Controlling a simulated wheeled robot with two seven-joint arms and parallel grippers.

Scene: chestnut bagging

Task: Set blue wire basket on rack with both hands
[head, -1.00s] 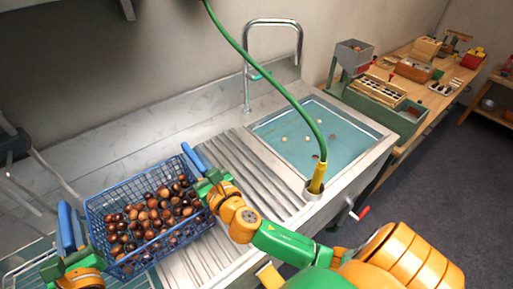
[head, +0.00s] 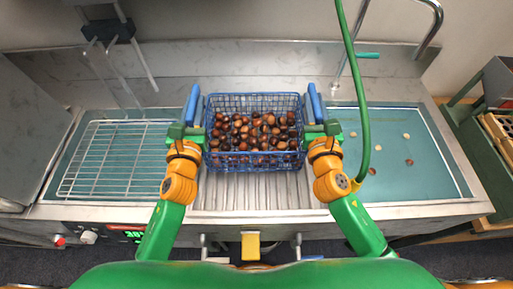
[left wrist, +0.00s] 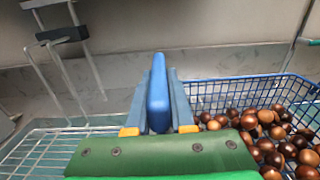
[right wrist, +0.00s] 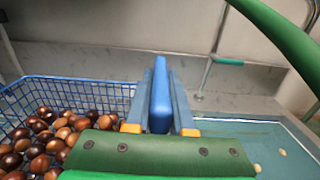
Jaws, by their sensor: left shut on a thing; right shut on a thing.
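The blue wire basket (head: 254,162) holds several brown chestnuts (head: 250,130) and looks level in the head view, over the ridged drainboard. I cannot tell whether it touches the drainboard. My left gripper (head: 187,128) is shut on the basket's left blue handle (head: 192,104), which stands up between the fingers in the left wrist view (left wrist: 158,95). My right gripper (head: 320,128) is shut on the right blue handle (head: 316,102), also upright between the fingers in the right wrist view (right wrist: 160,98). The white wire rack (head: 117,155) lies to the left of the basket, empty.
The ridged drainboard (head: 255,190) shows in front of the basket. A teal-bottomed sink (head: 430,165) with a few chestnuts is at right. A green hose (head: 361,95) hangs near my right arm. A metal bracket with a black block (head: 108,30) stands behind the rack.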

